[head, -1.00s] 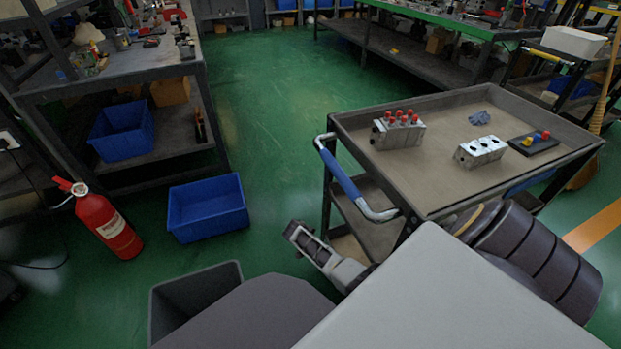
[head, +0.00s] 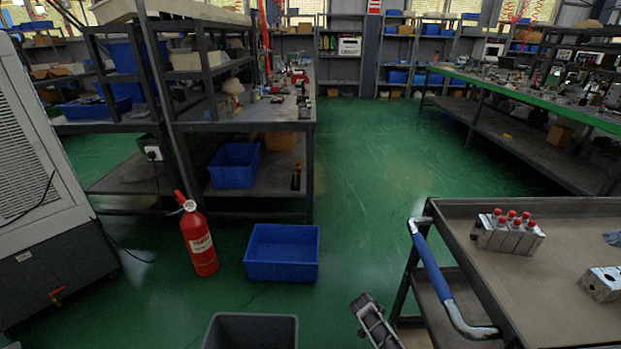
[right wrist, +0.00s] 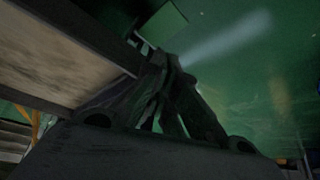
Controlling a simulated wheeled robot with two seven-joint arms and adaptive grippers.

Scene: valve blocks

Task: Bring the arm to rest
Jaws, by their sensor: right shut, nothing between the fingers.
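My right gripper (head: 365,308) shows at the bottom of the head view, low beside the left end of the cart (head: 470,204). In the right wrist view its dark fingers (right wrist: 168,62) come together at the tips, with nothing held. A pale panel with a dark edge, seemingly part of the cart, fills the left of that view, and green floor the right. I cannot tell whether the gripper touches the cart. My left gripper is not in view.
The cart carries a valve block with red caps (head: 508,232) and another metal block (head: 603,283). Its blue handle (head: 432,268) juts left. A grey bin (head: 250,330), blue crate (head: 282,252) and fire extinguisher (head: 198,238) stand on the floor. The aisle behind is clear.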

